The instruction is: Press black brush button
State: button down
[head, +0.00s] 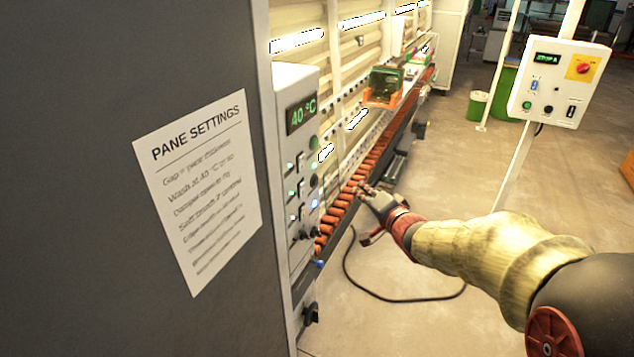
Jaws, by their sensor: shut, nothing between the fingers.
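The washer's control panel (283,125) stands upright left of centre, seen at a steep angle. It has a green 40 °C display (301,114), several small switches and lit lamps. Dark round controls (304,236) sit low on the panel. Their labels are too small to read, so I cannot tell which one is the black brush button. My gripper (363,190) is shut and empty, right of the panel and apart from it in the picture, in front of the orange rollers. Its fingertips point up and left, towards the panel side.
A paper headed "PANE SETTINGS" (200,185) hangs on the dark cabinet side (190,50) at left. A row of orange rollers (375,155) runs back along the washer. A white control box (558,85) stands on a post at right. A black cable (385,297) lies on open floor.

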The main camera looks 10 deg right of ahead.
aim_at(316, 181)
jog(key=w+a+b, duration=0.5)
jog(key=a, duration=0.2)
dwell(0.3)
jog(key=shift+w+a, duration=0.1)
dwell(1.3)
jog(key=shift+w+a, duration=0.15)
jog(key=shift+a, duration=0.1)
jog(key=shift+w+a+b, duration=0.25)
jog(key=shift+a+b, duration=0.05)
jog(key=shift+a, duration=0.05)
dwell(0.8)
jog(key=shift+d, duration=0.1)
jog(key=shift+s+d+p, duration=0.5)
jog(key=shift+d+p, duration=0.1)
jog(key=shift+p, duration=0.15)
